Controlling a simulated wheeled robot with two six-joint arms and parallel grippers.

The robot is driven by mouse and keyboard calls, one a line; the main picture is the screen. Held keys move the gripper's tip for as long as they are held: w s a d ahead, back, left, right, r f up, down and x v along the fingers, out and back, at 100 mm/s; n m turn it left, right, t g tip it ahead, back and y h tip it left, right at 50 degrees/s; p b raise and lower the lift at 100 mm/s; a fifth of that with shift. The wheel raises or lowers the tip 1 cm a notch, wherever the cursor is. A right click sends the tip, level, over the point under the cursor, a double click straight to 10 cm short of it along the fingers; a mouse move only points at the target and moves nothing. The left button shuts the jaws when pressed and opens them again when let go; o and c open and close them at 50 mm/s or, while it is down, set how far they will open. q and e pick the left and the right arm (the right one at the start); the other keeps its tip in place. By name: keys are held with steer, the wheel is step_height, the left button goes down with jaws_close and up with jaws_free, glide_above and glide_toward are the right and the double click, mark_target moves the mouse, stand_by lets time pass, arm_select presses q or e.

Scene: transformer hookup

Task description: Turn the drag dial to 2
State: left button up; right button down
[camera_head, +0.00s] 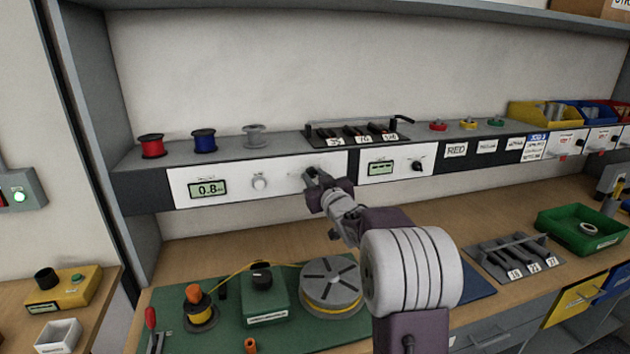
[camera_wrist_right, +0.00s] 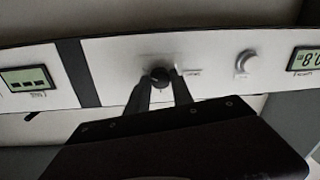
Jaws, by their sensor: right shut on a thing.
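My right gripper (camera_head: 314,178) reaches up to the white panel (camera_head: 225,183) under the shelf. In the right wrist view its two fingers are closed around a small black knob (camera_wrist_right: 160,75) on that panel. A plain round white knob (camera_head: 259,182) sits beside it, near a display (camera_head: 208,188) that reads 0.8. On the green mat, a green box (camera_head: 264,295) carries a black dial (camera_head: 261,267) on top; its front label is too small to read. I cannot tell which knob is the drag dial. My left gripper is out of view.
A spool (camera_head: 331,288) and a yellow wire lie on the green mat (camera_head: 235,340). A second panel with a display (camera_head: 381,167) and black knob (camera_head: 416,165) is to the right. Red (camera_head: 151,146), blue (camera_head: 204,140) and grey (camera_head: 254,136) spools stand on the shelf.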

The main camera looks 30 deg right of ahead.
steer(key=n+b, duration=0.3)
steer(key=n, duration=0.3)
steer(key=shift+g+b, duration=0.3)
steer(key=shift+b, duration=0.05)
steer(key=n+b, duration=0.3)
steer(key=n, duration=0.2)
steer(key=n+h+b, duration=0.1)
steer(key=n+b, duration=0.1)
steer(key=n, duration=0.3)
steer(key=n+b, duration=0.2)
steer(key=n, duration=0.3)
steer(key=shift+a+r, duration=0.1)
steer(key=shift+n, duration=0.4)
steer(key=c, duration=1.1)
jaws_free()
